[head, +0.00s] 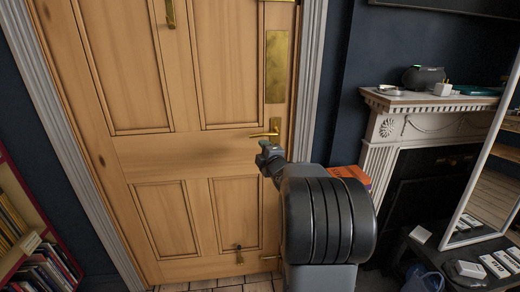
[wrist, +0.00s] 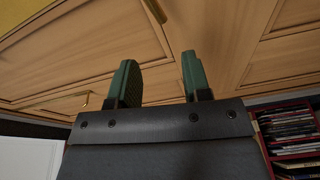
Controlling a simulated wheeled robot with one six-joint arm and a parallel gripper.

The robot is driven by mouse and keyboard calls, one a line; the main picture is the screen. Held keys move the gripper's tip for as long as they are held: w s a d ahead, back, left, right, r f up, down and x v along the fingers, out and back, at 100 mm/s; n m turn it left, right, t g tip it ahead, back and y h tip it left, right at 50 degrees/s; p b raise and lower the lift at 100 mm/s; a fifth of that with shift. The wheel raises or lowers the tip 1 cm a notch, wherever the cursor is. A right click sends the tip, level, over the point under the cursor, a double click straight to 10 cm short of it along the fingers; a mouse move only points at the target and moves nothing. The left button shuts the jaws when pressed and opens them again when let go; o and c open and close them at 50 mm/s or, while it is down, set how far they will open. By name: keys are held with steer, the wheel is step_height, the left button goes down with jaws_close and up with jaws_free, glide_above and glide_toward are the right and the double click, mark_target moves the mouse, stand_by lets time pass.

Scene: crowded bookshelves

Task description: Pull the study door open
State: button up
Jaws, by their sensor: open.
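The study door (head: 145,150) is a light wooden panelled door, and it stands shut in its pale frame in the head view. A brass lever handle (head: 268,132) sits near its right edge, below a tall brass plate (head: 276,68). My gripper (head: 264,150) is just below the handle in that view; whether it touches the handle or door cannot be told. In the wrist view my gripper (wrist: 158,72) has its two green fingers apart with nothing between them. Door panels fill the background there, with small brass pieces (wrist: 154,10) beyond the fingers.
A white fireplace mantel (head: 430,101) with small objects stands right of the door. A low dark bench or table with boxes (head: 500,262) is at lower right. A bookshelf (head: 35,250) is at lower left. An orange box (head: 350,175) shows behind my arm.

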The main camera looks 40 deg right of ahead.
mark_target(261, 135)
steer(key=s+d+f+n+t+y+b, duration=0.2)
steer(key=d+f+n+t+y+b, duration=0.15)
steer(key=d+n, duration=0.35)
steer(key=shift+n+t+y, duration=0.55)
steer(key=shift+n+y, duration=0.1)
steer(key=shift+n, duration=0.25)
steer(key=x, duration=0.4)
steer(key=p+x, duration=0.1)
steer(key=x, duration=0.3)
steer(key=p+x, duration=0.1)
steer(key=x, duration=0.4)
steer(key=shift+w+a+f, duration=0.2)
steer(key=shift+a+f, duration=0.1)
steer(key=shift+a, duration=0.05)
jaws_close()
